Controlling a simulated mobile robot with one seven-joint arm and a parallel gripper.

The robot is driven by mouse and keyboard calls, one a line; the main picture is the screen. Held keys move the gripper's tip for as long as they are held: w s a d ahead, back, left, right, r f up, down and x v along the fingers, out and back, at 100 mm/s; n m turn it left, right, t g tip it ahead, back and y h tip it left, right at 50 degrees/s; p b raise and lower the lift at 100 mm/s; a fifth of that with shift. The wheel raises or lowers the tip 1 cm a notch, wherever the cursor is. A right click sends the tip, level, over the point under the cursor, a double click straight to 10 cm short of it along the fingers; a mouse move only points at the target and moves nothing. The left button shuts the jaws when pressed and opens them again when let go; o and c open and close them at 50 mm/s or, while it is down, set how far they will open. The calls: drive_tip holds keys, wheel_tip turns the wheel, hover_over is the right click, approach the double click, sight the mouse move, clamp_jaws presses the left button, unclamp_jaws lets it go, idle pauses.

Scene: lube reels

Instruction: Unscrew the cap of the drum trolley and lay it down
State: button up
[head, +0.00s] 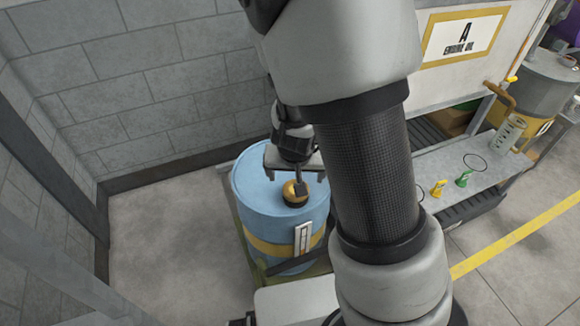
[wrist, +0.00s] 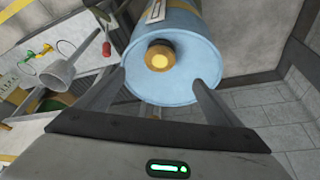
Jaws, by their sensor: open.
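A blue drum (head: 281,214) with a yellow band stands on a trolley (head: 256,268) near the block wall. Its cap (head: 290,201), yellow and dark, sits on the drum's top. In the wrist view the cap (wrist: 159,56) shows as a yellow disc with a dark side, on the blue drum lid (wrist: 180,88). My gripper (head: 295,177) is over the drum top. In the wrist view its two fingers (wrist: 158,88) are spread wide, with the cap beyond them and roughly centred between them. Nothing is held. My arm hides part of the drum's right side in the head view.
A metal bench (head: 465,188) on the right bears yellow and green small items and a clear measuring jug (head: 508,134). The block wall (head: 140,80) is close behind the drum. Floor at the left is bare.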

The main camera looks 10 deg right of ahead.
drive_tip(key=b+x, duration=0.8)
drive_tip(key=x, duration=0.8)
drive_tip(key=shift+a, duration=0.1)
drive_tip(key=shift+s+b, duration=0.1)
drive_tip(key=shift+b, duration=0.2)
drive_tip(key=c, duration=1.2)
drive_tip(key=shift+f+n+b, duration=0.15)
drive_tip(key=shift+n+b, duration=0.25)
drive_tip(key=shift+b, duration=0.55)
drive_tip(key=n+b, duration=0.1)
drive_tip(key=b, duration=0.1)
drive_tip(key=n+y+b, duration=0.1)
drive_tip(key=b, duration=0.1)
drive_tip(key=shift+d, duration=0.35)
drive_tip(key=shift+d+n+y, duration=0.1)
drive_tip(key=shift+n+y, duration=0.4)
drive_tip(key=shift+n, duration=0.4)
drive_tip(key=shift+n, duration=0.3)
